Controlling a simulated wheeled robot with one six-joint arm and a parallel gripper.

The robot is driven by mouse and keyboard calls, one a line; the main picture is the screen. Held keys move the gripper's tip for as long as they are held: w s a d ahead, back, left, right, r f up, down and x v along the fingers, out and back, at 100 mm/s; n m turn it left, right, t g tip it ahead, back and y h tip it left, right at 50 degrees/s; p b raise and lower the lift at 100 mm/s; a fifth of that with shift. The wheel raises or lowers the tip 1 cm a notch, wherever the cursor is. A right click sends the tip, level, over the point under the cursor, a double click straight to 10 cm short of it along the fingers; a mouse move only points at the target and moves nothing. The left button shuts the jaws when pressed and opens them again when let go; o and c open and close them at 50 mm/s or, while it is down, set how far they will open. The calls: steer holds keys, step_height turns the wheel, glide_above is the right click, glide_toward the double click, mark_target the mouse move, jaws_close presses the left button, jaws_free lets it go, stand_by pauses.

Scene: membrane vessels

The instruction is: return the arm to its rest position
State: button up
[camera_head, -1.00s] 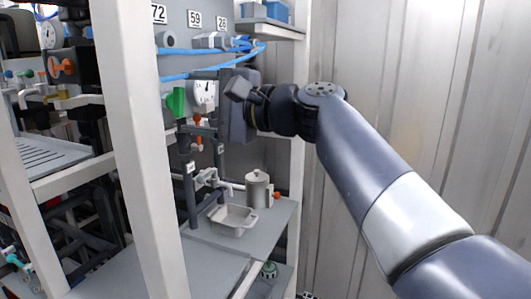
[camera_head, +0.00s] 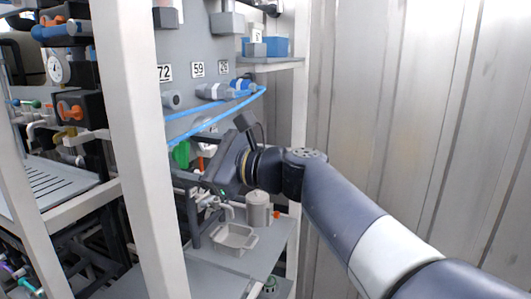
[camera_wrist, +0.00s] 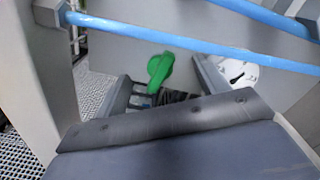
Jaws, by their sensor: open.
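My gripper (camera_head: 207,183) is at the end of my arm, in front of the panel with the green handle, above the sink-like tray. In the wrist view its two fingers (camera_wrist: 160,82) stand apart, with nothing held between them. The green handle (camera_wrist: 160,70) shows beyond and between the fingers, and a white round gauge (camera_wrist: 238,73) shows beside the right finger. In the head view the green handle (camera_head: 181,154) is just left of my gripper, and the gauge is mostly hidden behind it. I cannot tell if the gripper touches anything.
Blue hoses (camera_head: 215,118) run across the panel close above my gripper. A white post (camera_head: 148,170) stands to the left. Below are a grey tray (camera_head: 234,238) and a metal canister (camera_head: 258,208). A corrugated wall (camera_head: 400,100) is at right.

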steer(key=m+p, duration=0.6)
steer(key=shift+r+p, duration=0.2)
steer(key=shift+p, duration=0.1)
steer(key=shift+s+d+f+m+b, duration=0.15)
steer(key=shift+d+b, duration=0.05)
steer(key=shift+d, duration=0.2)
steer(key=shift+s+d+f+m+b, duration=0.1)
steer(key=shift+d+m+b, duration=0.1)
steer(key=shift+d, duration=0.2)
steer(key=shift+s+d, duration=0.3)
steer(key=shift+d, duration=0.15)
